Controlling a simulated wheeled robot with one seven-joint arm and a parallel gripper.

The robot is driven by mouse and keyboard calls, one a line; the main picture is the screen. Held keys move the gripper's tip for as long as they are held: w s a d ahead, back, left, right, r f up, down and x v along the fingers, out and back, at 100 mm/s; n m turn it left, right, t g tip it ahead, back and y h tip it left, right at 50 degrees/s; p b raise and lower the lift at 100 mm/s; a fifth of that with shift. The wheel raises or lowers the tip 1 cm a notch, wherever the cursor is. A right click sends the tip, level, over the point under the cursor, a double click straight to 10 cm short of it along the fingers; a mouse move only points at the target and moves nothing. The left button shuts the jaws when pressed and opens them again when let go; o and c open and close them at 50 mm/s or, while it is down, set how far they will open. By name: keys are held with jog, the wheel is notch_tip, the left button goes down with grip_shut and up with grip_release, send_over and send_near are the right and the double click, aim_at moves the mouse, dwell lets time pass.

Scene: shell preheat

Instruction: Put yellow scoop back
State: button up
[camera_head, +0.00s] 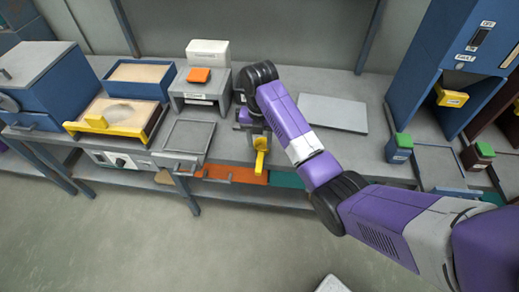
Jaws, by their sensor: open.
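A small yellow piece that looks like the yellow scoop (261,146) shows right below my gripper, near the front edge of the bench. Its narrow end points down toward the front. My gripper (254,124) is open and points down at the bench, just behind and above the yellow piece. The fingertips are mostly hidden by my own arm, so I cannot tell whether they touch it.
A sand tray with a yellow front (112,131) and a blue sand bin (140,64) stand at left. A grey stand (200,95) holds an orange block (199,75). A flat grey plate (333,112) lies right of my wrist. Blue dispenser (402,65) and green-topped container (399,148) stand right.

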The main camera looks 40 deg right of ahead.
jog(key=s+a+f+m+t, duration=0.45)
jog(key=a+f+m, duration=0.25)
jog(key=a+f, duration=0.5)
jog(key=s+a+m+t, duration=0.3)
jog(key=s+a+m, duration=0.35)
jog(key=s, duration=0.35)
jog(key=s+r+m+t+b, duration=0.1)
jog(key=s+r+m+t, duration=0.6)
jog(key=s+r, duration=1.4)
jog(key=shift+a+r+m+b, duration=0.35)
jog(key=shift+r+m, duration=1.1)
jog(key=shift+m, duration=1.1)
